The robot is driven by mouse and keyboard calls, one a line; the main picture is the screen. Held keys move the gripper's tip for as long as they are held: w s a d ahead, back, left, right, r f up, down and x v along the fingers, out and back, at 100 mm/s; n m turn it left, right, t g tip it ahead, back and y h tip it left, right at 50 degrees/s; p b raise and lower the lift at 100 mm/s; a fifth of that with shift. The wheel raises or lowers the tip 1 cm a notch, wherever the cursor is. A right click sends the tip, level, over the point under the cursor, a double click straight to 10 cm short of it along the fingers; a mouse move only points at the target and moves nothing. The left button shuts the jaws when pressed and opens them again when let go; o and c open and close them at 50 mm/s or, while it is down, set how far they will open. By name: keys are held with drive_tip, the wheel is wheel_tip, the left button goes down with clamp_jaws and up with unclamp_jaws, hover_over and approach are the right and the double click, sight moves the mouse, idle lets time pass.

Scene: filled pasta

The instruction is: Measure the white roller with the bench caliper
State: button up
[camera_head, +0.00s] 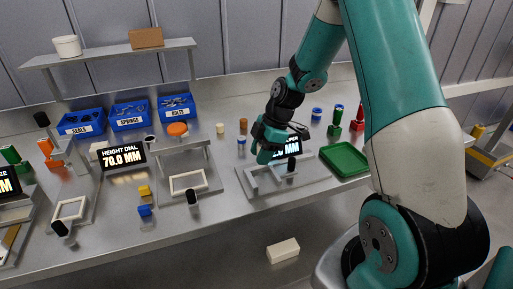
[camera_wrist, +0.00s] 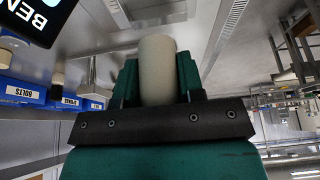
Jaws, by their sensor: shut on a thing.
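The white roller (camera_wrist: 157,70) is a pale off-white cylinder between the two teal fingers of my gripper (camera_wrist: 158,80) in the wrist view. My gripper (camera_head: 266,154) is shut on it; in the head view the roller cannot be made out. The gripper is over the bench caliper (camera_head: 251,187), a grey plate with upright jaws and a black-knobbed handle (camera_head: 291,164). The caliper's dark display (camera_head: 289,149) is partly hidden by my gripper, and its reading shows only in part. A display lettered "BEN" (camera_wrist: 35,18) is at upper left in the wrist view. I cannot tell whether the roller touches the caliper.
A green tray (camera_head: 345,160) lies right of the caliper. Small coloured cylinders (camera_head: 317,113) stand behind it. The height dial (camera_head: 122,157) reads 70.0 MM at left. Blue bins (camera_head: 130,116) line the back. A white block (camera_head: 283,250) lies below, in front of the bench.

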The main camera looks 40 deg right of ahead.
sight(259, 182)
drive_tip(key=shift+d+f+b, duration=0.2)
drive_tip(key=shift+f+b, duration=2.05)
drive_tip(key=shift+f, duration=1.1)
drive_tip(key=shift+f+b, duration=0.4)
drive_tip(key=shift+f, duration=0.1)
drive_tip(key=shift+s+f, duration=0.15)
drive_tip(key=shift+f, duration=0.1)
